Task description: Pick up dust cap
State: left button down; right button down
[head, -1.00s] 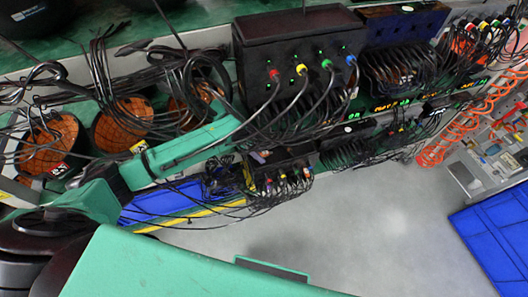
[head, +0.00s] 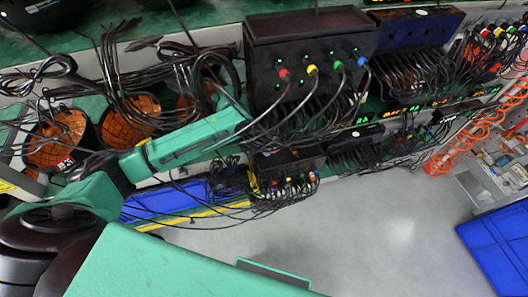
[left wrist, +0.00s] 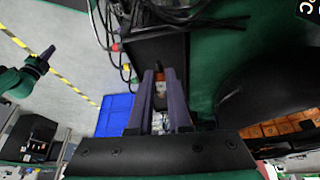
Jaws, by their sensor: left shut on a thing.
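In the left wrist view my left gripper (left wrist: 161,76) has its two dark fingers close together. They are shut on a small dark and orange piece, which seems to be the dust cap (left wrist: 168,77). It is small and mostly hidden by the fingers. In the head view my left arm reaches from the left to in front of the black box with coloured plugs, and its fingertips cannot be made out. My right gripper (left wrist: 47,53) shows at the left of the left wrist view; its finger gap is too small to tell. The head view does not show it.
A black box (head: 310,35) with red, yellow, green and blue plugs stands on the rack, many cables hanging below it. Loose black cables (head: 190,70) lie over round orange-topped things (head: 128,120). A blue surface (head: 500,245) is at right. The grey floor (head: 370,230) is clear.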

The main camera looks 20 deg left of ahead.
pick_arm(q)
jog(key=s+d+b, duration=0.1)
jog(key=s+d, duration=0.4)
jog(key=s, duration=0.2)
jog(key=s+d+b, duration=0.2)
jog(key=s+d, duration=0.2)
jog(key=s, duration=0.4)
jog(key=shift+s+d+r, duration=0.15)
jog(key=shift+d+r, duration=0.05)
jog(key=shift+d, duration=0.15)
